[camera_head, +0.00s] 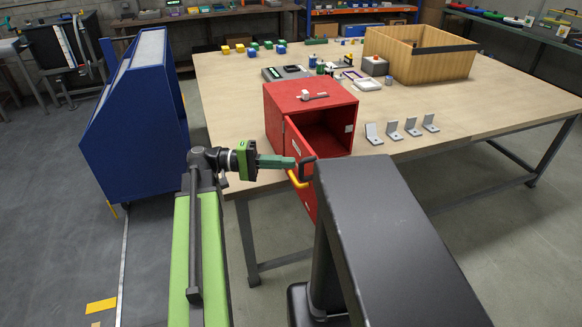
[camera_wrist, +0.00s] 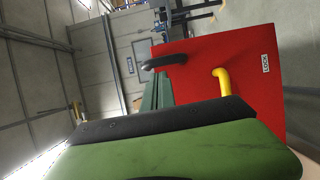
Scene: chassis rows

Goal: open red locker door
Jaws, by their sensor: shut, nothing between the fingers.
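The red locker (camera_head: 310,93) stands near the front edge of the table, with its dark interior showing. Its red door (camera_head: 293,140) is swung outward from the left side. The lower part of the door is partly hidden behind my gripper and my own body. A yellow handle (camera_head: 298,181) is on the door's outer face; it also shows in the wrist view (camera_wrist: 224,82) on the red door (camera_wrist: 245,100). My gripper (camera_head: 306,168) is shut and empty, close to the door just above the handle. In the wrist view my fingertips (camera_wrist: 164,62) are left of the handle, apart from it.
A small hammer (camera_head: 311,96) lies on the locker. Several grey brackets (camera_head: 393,131) stand right of it on the wooden table (camera_head: 460,110). A wooden crate (camera_head: 425,68) and small coloured blocks are farther back. A blue rack (camera_head: 135,130) stands left, with free floor between.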

